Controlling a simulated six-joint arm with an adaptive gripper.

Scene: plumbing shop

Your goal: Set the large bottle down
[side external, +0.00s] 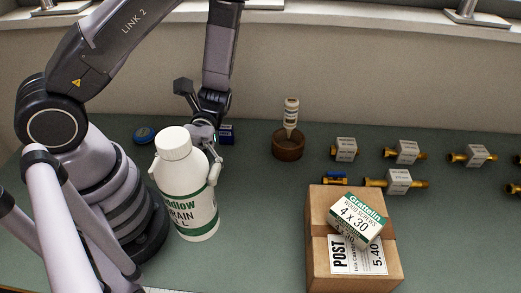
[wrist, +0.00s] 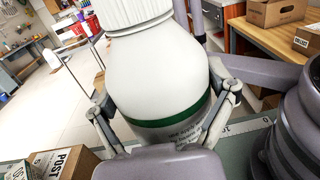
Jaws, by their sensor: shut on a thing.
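The large bottle (side external: 185,190) is white with a green band, a white cap and a label partly reading "DRAIN". In the side external view it stands upright at the left of the bench, close to my arm's base. My gripper (side external: 188,172) is shut on it, with fingers on both sides of the body. In the wrist view the bottle (wrist: 158,75) fills the middle, and the gripper's fingers (wrist: 165,105) press on its left and right sides. I cannot tell whether its bottom touches the bench.
A cardboard box (side external: 322,255) with a wood-screws box (side external: 357,219) on top stands right of the bottle. Behind are a brown round pot (side external: 288,147) with a small bottle in it, a blue tin (side external: 145,135) and several tagged brass fittings (side external: 407,152). Bench between bottle and cardboard box is clear.

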